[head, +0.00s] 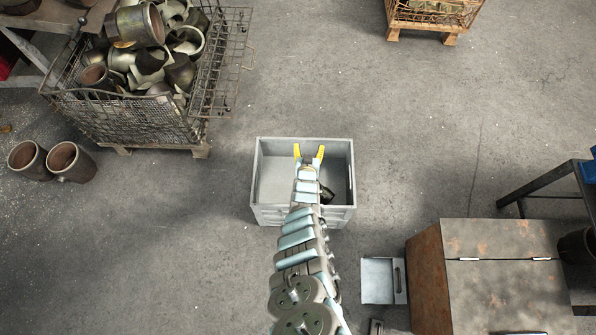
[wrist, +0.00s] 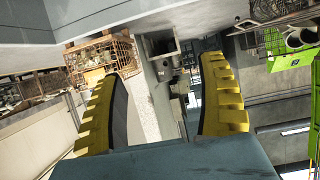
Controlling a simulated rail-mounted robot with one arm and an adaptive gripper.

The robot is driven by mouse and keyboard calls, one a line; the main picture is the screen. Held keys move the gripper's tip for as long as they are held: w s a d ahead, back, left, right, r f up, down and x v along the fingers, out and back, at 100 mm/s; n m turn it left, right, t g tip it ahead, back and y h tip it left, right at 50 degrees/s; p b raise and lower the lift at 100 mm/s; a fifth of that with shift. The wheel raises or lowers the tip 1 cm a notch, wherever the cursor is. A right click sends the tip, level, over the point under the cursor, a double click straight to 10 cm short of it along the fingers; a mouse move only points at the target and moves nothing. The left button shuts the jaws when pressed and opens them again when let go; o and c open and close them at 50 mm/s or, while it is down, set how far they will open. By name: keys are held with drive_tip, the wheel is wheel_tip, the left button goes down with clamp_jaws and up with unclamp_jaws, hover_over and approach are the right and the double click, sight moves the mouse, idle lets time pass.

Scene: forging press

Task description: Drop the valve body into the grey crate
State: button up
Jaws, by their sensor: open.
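The grey crate (head: 262,180) stands on the concrete floor in the middle of the head view. A small dark metal part (head: 327,194), which looks like the valve body, lies inside it on the right side, partly hidden behind my arm. My gripper (head: 309,153) appears over the far part of the crate in the head view. Its yellow fingers are spread with nothing between them. In the wrist view my gripper (wrist: 166,115) also shows open and empty, with the surroundings beyond its fingers. The crate and the part cannot be made out there.
A wire cage (head: 140,118) full of metal fittings stands at the upper left, with two loose pipe pieces (head: 70,162) beside it. A rusty-sided metal cabinet (head: 505,280) stands at the lower right. A second wire crate (head: 432,12) is at the top. Floor around the grey crate is mostly clear.

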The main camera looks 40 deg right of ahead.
drive_tip(key=shift+s+a, duration=0.15)
drive_tip(key=shift+a, duration=0.15)
drive_tip(key=shift+s+a+r, duration=0.1)
drive_tip(key=shift+s+r, duration=0.1)
drive_tip(key=shift+r, duration=0.05)
drive_tip(key=s+a, duration=0.8)
drive_tip(key=shift+s+a, duration=0.2)
drive_tip(key=shift+s, duration=0.1)
idle(1.1)
idle(0.4)
